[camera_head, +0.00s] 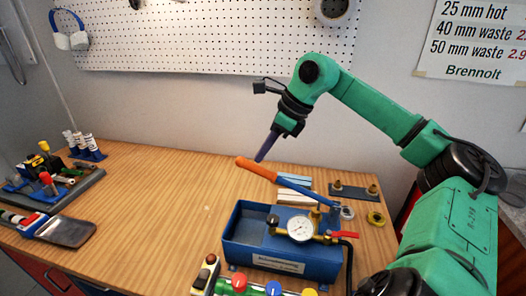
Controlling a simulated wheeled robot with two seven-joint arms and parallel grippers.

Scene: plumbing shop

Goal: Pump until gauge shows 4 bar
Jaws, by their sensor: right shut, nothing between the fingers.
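The blue test pump (243,250) stands near the front of the wooden bench. Its round white gauge (300,228) faces me; the needle is too small to read. The pump lever (290,186) rises to the left from the pump's right side and ends in an orange grip (256,169). A red valve handle (344,234) sits right of the gauge. My right gripper (262,156) points down with its fingers shut and empty. Its tips are just above the orange grip; I cannot tell whether they touch it. My left gripper is out of view.
Behind the pump lie pale bars (295,190) and a dark plate with brass fittings (354,191). A manifold with coloured knobs (272,289) stands in front. A tool tray (70,190) is at the left. The bench's middle left is clear.

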